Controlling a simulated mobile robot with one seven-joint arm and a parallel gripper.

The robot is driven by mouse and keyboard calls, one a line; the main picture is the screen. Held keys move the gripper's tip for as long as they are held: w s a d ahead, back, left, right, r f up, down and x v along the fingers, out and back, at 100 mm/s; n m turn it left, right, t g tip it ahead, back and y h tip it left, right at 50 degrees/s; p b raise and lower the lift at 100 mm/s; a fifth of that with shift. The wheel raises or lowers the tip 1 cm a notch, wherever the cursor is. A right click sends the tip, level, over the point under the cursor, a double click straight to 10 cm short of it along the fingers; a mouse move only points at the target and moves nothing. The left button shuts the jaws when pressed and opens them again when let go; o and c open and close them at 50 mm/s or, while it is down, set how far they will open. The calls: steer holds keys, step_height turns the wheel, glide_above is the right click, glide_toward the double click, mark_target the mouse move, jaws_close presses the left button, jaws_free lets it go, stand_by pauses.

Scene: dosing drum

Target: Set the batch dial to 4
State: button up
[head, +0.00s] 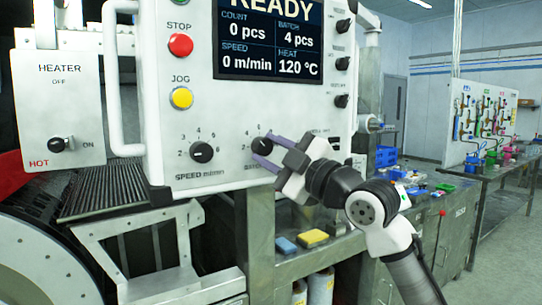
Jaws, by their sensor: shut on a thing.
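The batch dial (262,145) is a black knob low on the white control panel (225,112), to the right of the speed dial (202,152). My gripper (263,151) reaches in from the right, its two purple fingers shut on the batch dial. The fingers and wrist hide part of the dial's scale and label; a 2 and a 4 show beside and above it. The screen (268,38) reads READY, count 0 pcs, batch 4 pcs, speed 0 m/min and heat 120 °C.
The red stop button (181,45) and yellow jog button (182,97) sit on the panel's left. Several black knobs line its right side. A heater box (60,108) is at far left. Blue and yellow blocks lie on a shelf below.

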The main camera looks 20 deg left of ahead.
steer(key=shift+n, duration=0.3)
steer(key=o, duration=1)
steer(key=shift+c, duration=0.2)
steer(key=b+v, duration=0.4)
steer(key=v, duration=1)
steer(key=shift+w, duration=0.15)
